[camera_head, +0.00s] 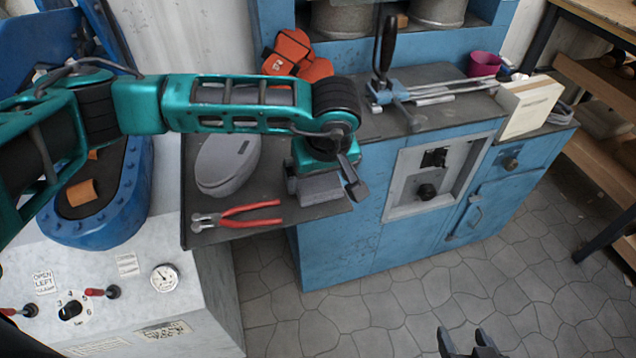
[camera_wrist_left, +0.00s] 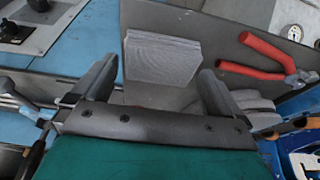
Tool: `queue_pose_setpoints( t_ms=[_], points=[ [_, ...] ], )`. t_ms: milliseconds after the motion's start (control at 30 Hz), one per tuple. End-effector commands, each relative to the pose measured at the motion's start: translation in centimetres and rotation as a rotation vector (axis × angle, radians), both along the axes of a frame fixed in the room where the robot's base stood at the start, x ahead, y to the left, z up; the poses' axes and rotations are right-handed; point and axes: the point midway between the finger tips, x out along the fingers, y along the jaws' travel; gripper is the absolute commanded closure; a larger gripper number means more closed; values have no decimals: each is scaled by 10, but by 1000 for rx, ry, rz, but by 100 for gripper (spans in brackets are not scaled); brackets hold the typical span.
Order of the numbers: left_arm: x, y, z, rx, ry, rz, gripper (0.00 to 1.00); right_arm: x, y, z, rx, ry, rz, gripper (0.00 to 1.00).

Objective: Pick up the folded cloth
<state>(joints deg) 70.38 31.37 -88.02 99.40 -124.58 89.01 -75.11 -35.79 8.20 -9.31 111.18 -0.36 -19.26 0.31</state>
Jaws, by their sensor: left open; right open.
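The folded cloth (camera_head: 321,190) is a grey, ribbed, roughly square stack lying on the dark shelf (camera_head: 230,233), near its front right edge. In the left wrist view the cloth (camera_wrist_left: 162,60) shows between and beyond the two fingers. My left gripper (camera_head: 325,177) is open, just above the cloth, with its fingers apart on either side; it also shows in the left wrist view (camera_wrist_left: 156,78). It holds nothing, and I cannot tell whether a finger touches the cloth. The gripper hides the cloth's back part in the head view. My right gripper (camera_head: 468,343) is open and empty over the floor.
Red-handled pincers (camera_head: 245,211) and a grey sole-shaped pad (camera_head: 228,160) lie left of the cloth. Orange pieces (camera_head: 290,52) lie behind my arm. A lever tool (camera_head: 386,60) stands on the blue cabinet (camera_head: 345,240) to the right. The floor in front is clear.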

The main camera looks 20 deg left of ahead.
Motion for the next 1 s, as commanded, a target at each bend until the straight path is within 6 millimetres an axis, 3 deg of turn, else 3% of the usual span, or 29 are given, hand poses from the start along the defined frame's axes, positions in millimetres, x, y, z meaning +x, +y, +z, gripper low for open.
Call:
queue_pose_setpoints(
  t_ms=[133,400,867,1000],
  points=[
    [4,3,-16,1,0,1,0,0,0,0,0,0,0,37],
    [5,4,-19,-1,-1,0,0,0,0,0,0,0,0,37],
    [5,4,-19,-2,0,1,43,0,0,0,0,0,0,37],
    [5,4,-19,-2,0,1,44,0,0,0,0,0,0,37]
  ],
)
